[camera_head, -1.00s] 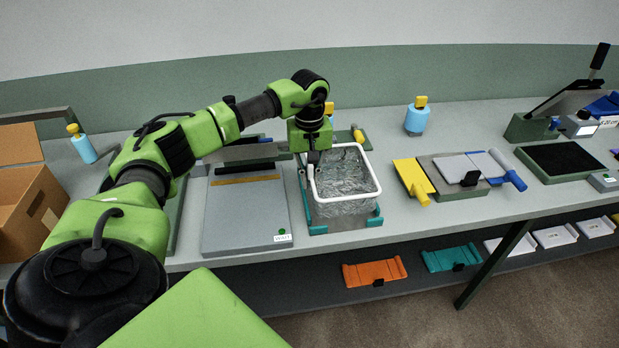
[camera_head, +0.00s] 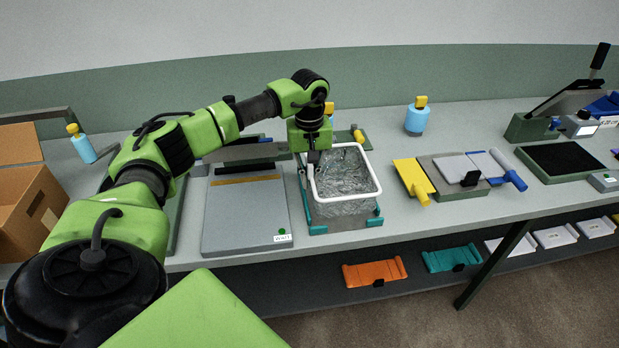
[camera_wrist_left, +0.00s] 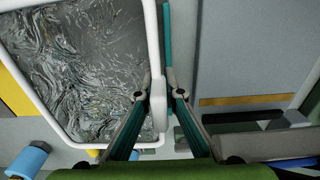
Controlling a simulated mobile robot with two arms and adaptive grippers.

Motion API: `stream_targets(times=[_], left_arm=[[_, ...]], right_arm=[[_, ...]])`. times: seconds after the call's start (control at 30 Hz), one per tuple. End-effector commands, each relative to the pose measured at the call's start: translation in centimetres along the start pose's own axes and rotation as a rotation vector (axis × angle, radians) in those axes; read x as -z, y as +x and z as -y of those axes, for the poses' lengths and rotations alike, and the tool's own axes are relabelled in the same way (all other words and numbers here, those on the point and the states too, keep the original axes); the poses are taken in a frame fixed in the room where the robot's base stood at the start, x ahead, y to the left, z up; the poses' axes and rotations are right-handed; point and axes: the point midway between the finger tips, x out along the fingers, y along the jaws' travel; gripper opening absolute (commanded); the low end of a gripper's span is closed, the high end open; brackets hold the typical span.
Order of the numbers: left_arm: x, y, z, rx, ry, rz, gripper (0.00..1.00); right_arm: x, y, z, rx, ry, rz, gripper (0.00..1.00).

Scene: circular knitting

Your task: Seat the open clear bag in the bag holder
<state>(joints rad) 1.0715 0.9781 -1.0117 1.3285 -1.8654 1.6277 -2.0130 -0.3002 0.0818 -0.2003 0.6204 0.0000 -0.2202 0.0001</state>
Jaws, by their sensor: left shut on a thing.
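The clear bag (camera_head: 343,181) hangs open from a white rectangular rim (camera_head: 379,183), with crinkled clear film inside. It stands in the bag holder, whose teal corner posts and base (camera_head: 318,229) show around and below it. My left gripper (camera_head: 314,158) points down at the rim's left side. In the left wrist view its fingers (camera_wrist_left: 160,100) are closed on a white tab of the rim (camera_wrist_left: 151,40), with the clear film (camera_wrist_left: 85,60) to the left. A teal post (camera_wrist_left: 167,45) stands close beside the rim. Whether the bag's bottom touches the base is hidden. My right gripper is not in view.
A grey flat machine (camera_head: 245,217) lies just left of the holder. A yellow scraper (camera_head: 413,180) and a tray with a blue-handled tool (camera_head: 509,173) lie to the right. A cardboard box (camera_head: 30,200) stands far left. Bare table lies between holder and scraper.

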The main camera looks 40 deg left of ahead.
Motion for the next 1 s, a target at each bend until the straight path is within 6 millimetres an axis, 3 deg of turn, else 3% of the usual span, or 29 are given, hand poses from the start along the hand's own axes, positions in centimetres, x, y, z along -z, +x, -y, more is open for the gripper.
stream_targets(times=[1.0], left_arm=[[0.0, 2.0, 0.0, 0.000, 0.000, 0.000, 0.00]], right_arm=[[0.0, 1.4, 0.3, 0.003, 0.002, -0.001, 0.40]])
